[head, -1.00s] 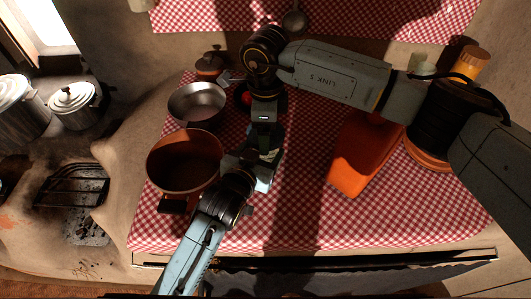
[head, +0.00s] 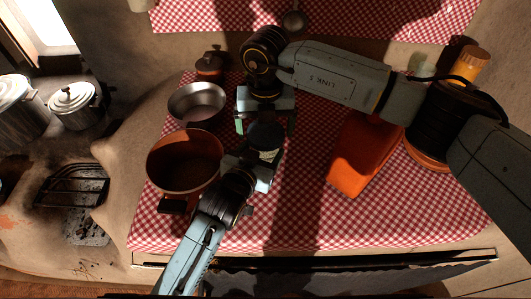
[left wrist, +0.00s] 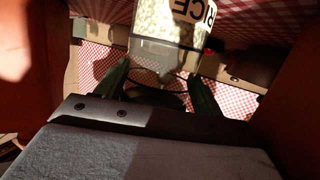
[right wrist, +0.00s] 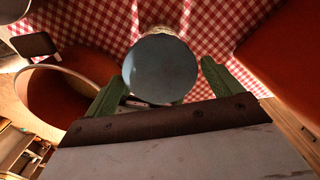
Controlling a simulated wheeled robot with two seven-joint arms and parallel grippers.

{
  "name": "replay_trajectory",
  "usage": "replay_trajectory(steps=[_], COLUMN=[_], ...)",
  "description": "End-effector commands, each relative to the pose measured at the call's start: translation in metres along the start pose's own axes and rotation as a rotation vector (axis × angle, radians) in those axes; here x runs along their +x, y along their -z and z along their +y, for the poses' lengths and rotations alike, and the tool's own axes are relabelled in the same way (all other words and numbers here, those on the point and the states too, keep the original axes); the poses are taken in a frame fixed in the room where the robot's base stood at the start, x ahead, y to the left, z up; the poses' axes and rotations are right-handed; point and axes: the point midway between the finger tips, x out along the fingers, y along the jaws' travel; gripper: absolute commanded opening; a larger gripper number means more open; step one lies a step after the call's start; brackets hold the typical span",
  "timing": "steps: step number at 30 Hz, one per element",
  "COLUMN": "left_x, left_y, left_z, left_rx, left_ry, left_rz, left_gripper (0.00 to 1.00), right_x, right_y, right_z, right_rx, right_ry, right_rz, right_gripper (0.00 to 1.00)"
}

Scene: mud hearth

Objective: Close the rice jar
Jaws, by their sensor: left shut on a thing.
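The rice jar, clear with white grains and a RICE label, shows in the left wrist view (left wrist: 165,28) and partly in the head view (head: 267,156). My left gripper (head: 258,168) is shut on it from the front. A dark round lid (head: 265,136) covers the jar's top; in the right wrist view its blue-grey disc (right wrist: 160,68) hides the jar's mouth. I cannot tell whether it sits fully flush. My right gripper (right wrist: 156,85) is open, its green fingers on either side of the lid with visible gaps.
An orange-brown pot (head: 185,160) and a metal pan (head: 197,102) stand left of the jar. A small lidded pot (head: 211,63) is behind them. An orange box (head: 360,155) lies to the right on the checked cloth (head: 300,220), with clear cloth between.

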Motion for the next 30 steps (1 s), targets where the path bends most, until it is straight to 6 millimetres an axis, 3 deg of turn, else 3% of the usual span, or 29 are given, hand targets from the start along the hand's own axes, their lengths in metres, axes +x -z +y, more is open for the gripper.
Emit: replay_trajectory(steps=[11, 14, 24, 30], left_x=[0.000, 0.000, 0.000, 0.000], left_y=[-0.001, -0.001, -0.001, -0.001], left_z=[0.000, 0.000, 0.000, 0.000], left_rx=[0.000, 0.000, 0.000, 0.000], left_ry=[0.000, 0.000, 0.000, 0.000], left_rz=[-0.002, -0.002, -0.002, -0.002], left_gripper=[0.04, 0.04, 0.04, 0.04], right_x=[-0.005, -0.018, -0.089, -0.114], right_y=[0.000, -0.001, -0.001, 0.000], right_z=[0.000, 0.000, 0.000, 0.000], right_rx=[-0.003, -0.003, -0.002, -0.001], right_ry=[0.000, 0.001, -0.001, 0.000], right_rz=[-0.001, -0.004, -0.004, -0.002], right_gripper=[1.00, 1.00, 1.00, 1.00])
